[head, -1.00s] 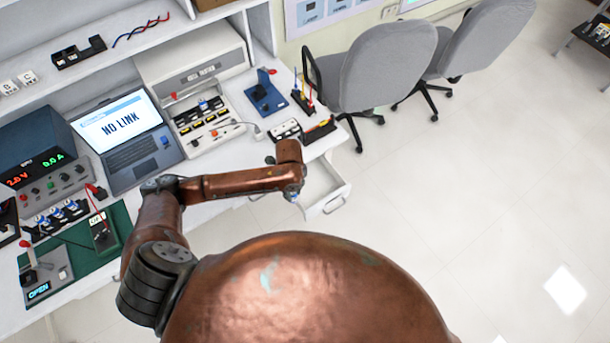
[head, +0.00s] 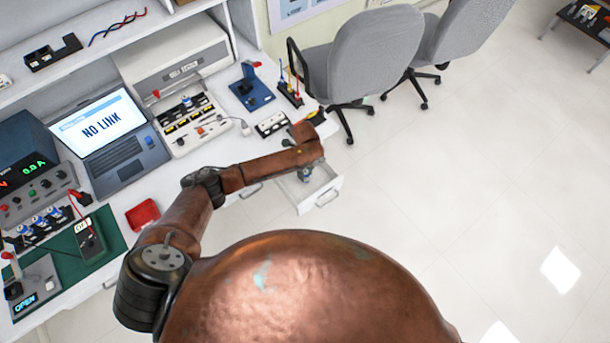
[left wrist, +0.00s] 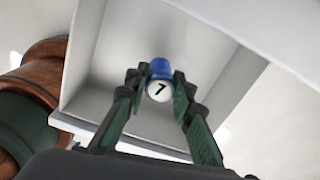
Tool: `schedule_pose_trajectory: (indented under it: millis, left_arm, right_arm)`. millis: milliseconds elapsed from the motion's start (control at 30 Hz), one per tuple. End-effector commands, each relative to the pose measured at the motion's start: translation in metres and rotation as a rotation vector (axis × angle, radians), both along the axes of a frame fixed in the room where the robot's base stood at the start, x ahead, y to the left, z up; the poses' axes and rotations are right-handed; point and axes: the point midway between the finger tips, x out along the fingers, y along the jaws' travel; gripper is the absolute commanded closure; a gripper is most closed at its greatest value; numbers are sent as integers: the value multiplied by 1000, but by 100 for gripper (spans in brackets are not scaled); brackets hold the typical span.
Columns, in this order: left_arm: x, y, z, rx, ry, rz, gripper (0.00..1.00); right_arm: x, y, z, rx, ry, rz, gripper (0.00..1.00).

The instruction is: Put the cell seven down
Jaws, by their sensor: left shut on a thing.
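Cell seven (left wrist: 159,68) is a small blue cylinder with a white end marked 7. In the left wrist view it sits between the two dark green-padded fingers of my left gripper (left wrist: 160,88), which is shut on it. In the head view my left gripper (head: 305,174) points down over the open white drawer (head: 328,187) at the bench front. The drawer's pale inside (left wrist: 112,45) lies behind the cell in the left wrist view. I cannot tell whether the cell touches the drawer floor. My right gripper is not in view.
A laptop reading NO LINK (head: 113,137), a charger-like panel with several slots (head: 186,120) and a red tray (head: 142,214) are on the bench. A blue stand (head: 252,92) is further back.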

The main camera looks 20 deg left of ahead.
Motion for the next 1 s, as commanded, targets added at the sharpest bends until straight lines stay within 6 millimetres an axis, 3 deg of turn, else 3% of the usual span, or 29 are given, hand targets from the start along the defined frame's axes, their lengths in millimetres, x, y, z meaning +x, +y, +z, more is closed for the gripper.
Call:
schedule_pose_trajectory:
  millis: [133,533,567,800,1000]
  left_arm:
    - [-1,0,-17,0,1,0,100]
    - [-1,1,-22,0,1,0,100]
    - [-1,1,-22,0,1,0,76]
    - [-1,0,-21,0,1,0,60]
    - [-1,0,-21,0,1,0,60]
  right_arm:
    - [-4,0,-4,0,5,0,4]
    - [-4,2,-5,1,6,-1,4]
    - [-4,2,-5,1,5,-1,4]
    - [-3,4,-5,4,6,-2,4]
    - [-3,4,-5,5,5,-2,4]
